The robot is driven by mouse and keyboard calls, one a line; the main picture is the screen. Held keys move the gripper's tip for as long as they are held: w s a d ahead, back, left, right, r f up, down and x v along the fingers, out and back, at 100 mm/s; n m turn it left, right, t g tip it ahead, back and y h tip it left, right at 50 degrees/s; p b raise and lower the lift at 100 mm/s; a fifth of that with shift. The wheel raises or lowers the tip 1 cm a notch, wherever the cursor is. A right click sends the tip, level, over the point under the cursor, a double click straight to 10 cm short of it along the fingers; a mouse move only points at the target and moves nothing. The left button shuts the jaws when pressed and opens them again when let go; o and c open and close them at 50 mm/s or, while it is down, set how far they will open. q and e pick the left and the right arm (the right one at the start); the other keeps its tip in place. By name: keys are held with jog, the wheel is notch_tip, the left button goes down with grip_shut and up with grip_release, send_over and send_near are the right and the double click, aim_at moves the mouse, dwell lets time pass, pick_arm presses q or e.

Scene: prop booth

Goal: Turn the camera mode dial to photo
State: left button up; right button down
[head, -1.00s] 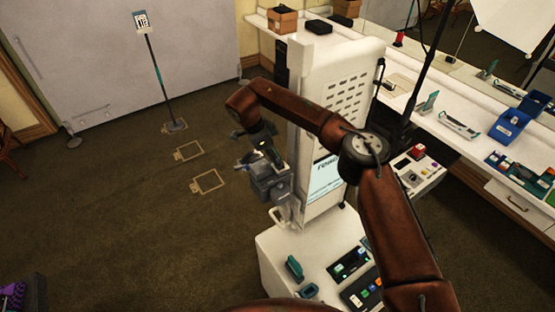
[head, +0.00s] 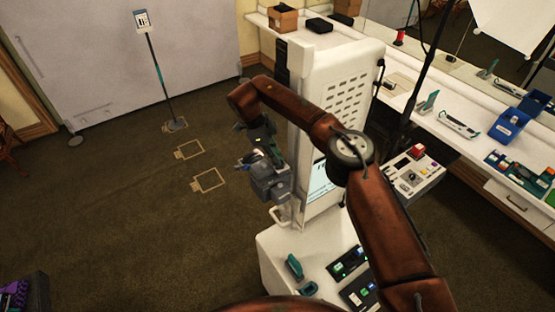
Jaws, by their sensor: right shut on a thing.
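The camera (head: 270,183) is a dark grey box mounted on the left side of a tall white cabinet. My right gripper (head: 256,156) is at the top of the camera, at the end of my brown arm that reaches across the front of the cabinet. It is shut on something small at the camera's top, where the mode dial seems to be. The fingers cover the dial, so its setting cannot be read. My left gripper is not in view.
The white cabinet (head: 335,95) stands close behind my right arm. Its lower ledge (head: 275,240) carries teal items and a dark button panel (head: 348,263). A white counter (head: 450,105) with trays runs along the right. Open carpet lies to the left.

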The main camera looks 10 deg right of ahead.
jog(key=c, duration=1.8)
grip_release()
jog(key=v, duration=1.2)
